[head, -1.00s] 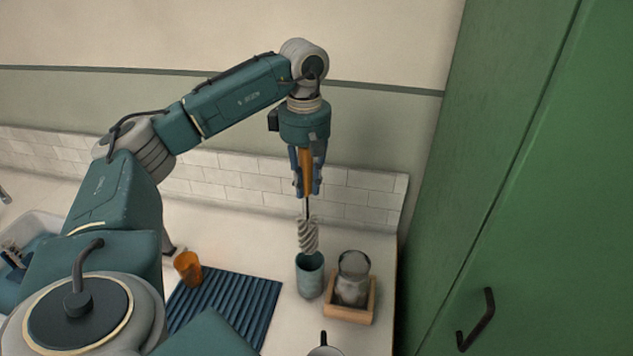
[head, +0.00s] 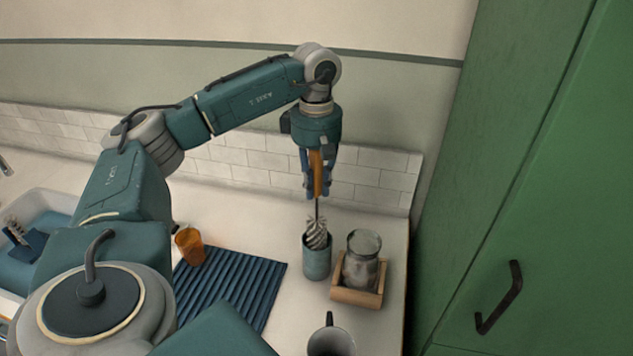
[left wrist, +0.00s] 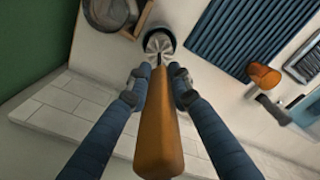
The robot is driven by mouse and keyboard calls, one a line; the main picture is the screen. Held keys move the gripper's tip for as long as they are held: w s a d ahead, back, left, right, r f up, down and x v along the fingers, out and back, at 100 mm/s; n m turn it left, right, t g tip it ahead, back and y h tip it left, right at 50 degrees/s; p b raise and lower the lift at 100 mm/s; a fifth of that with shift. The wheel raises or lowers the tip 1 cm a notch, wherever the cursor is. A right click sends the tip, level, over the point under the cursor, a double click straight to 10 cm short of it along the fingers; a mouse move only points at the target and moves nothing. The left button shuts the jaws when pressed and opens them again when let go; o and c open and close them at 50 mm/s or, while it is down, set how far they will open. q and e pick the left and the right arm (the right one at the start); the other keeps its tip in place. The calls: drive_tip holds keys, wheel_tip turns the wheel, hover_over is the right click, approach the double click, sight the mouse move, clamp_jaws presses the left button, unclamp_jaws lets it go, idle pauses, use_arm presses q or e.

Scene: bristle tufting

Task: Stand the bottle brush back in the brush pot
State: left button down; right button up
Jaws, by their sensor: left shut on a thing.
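The bottle brush has an orange-brown handle (left wrist: 158,125), a thin dark stem and a pale spiral bristle head (head: 317,232). My left gripper (head: 316,192) is shut on the handle and holds the brush upright, bristles down. The brush pot (head: 317,262) is a grey-blue cylinder on the counter. The bristle head is at the pot's mouth, its lower part hidden inside the rim and its upper part showing above. In the left wrist view the bristles cover much of the pot's opening (left wrist: 159,40). My right gripper is not in view.
A glass jar (head: 363,258) sits in a wooden tray (head: 358,297) just right of the pot. A dark mug (head: 331,341) stands in front. A ribbed blue mat (head: 232,290) and an orange cup (head: 189,246) lie left. The tiled wall (head: 372,180) is behind.

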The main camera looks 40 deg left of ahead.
use_arm(q)
drive_tip(key=b, duration=0.2)
hover_over(317, 219)
wheel_tip(317, 219, down, 4)
drive_tip(key=shift+w+a+f, duration=0.1)
drive_tip(key=shift+a, duration=0.05)
drive_tip(key=shift+f+b, duration=1.1)
drive_tip(key=shift+f, duration=0.45)
drive_tip(key=shift+f+b, duration=0.4)
drive_tip(key=shift+f, duration=0.2)
drive_tip(key=c, duration=1.5)
unclamp_jaws()
drive_tip(key=shift+r, duration=0.15)
